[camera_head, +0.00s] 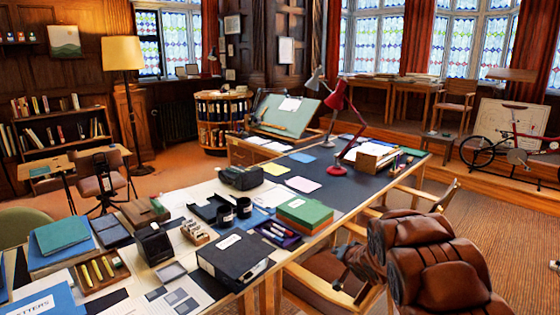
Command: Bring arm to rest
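My arm and my gripper do not show in the head camera view, so I cannot see where the arm is or whether the gripper is open or shut. The task names no other object. A long table (340,190) with a dark top runs from the lower left toward the middle right, covered with many desk things. A drafting board (284,117) with a green tilted surface stands behind it.
A black box file (234,258), a green box (304,212) and a red lamp (334,98) are on the table. A bicycle (510,145) stands at the right.

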